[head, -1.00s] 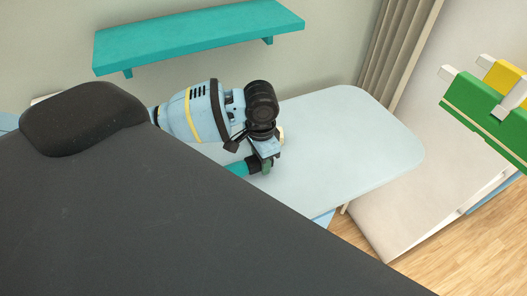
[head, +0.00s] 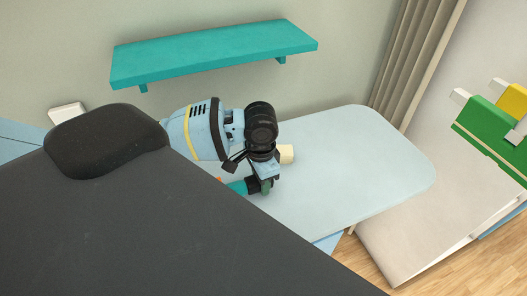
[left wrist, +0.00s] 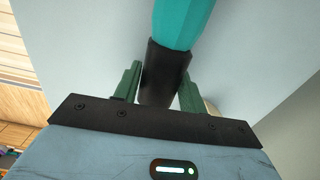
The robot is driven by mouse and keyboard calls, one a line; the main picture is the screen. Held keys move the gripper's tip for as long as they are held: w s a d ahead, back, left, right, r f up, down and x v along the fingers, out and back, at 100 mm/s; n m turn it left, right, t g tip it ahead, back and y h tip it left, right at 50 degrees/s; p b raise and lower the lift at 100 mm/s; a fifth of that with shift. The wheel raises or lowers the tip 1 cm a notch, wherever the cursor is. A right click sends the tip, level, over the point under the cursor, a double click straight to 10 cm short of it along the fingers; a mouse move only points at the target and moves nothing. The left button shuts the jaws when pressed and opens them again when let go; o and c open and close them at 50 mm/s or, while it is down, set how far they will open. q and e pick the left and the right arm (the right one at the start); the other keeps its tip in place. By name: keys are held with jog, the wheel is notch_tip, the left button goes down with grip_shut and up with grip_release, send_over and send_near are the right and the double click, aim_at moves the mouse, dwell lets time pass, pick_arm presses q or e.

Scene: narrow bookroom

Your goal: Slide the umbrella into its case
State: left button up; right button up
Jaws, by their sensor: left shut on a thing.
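My left gripper (head: 262,186) is over the pale blue table (head: 370,160). It also shows in the left wrist view (left wrist: 159,88), where its green fingers are shut on the black end of the teal umbrella (left wrist: 182,22). In the head view a short teal length of the umbrella (head: 237,187) shows beside the fingers; the rest is hidden. I cannot make out the umbrella's case. A small orange bit at the teal piece's left is too small to identify. My right gripper is not in view.
A cream object (head: 286,153) stands on the table just behind my left gripper. A teal shelf (head: 215,55) is on the wall above. The table's right part is clear. Green and yellow items (head: 490,135) are at the far right. A dark grey shape covers the lower left.

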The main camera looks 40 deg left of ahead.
pick_arm(q)
jog(key=shift+s+a, duration=0.5)
jog(key=shift+s, duration=0.4)
jog(key=shift+s+a, duration=0.45)
jog(key=shift+s, duration=0.4)
jog(key=shift+s+a, duration=0.5)
jog(key=shift+s, duration=0.4)
dwell(0.4)
jog(key=o, duration=1.9)
jog(key=shift+w+r, duration=0.1)
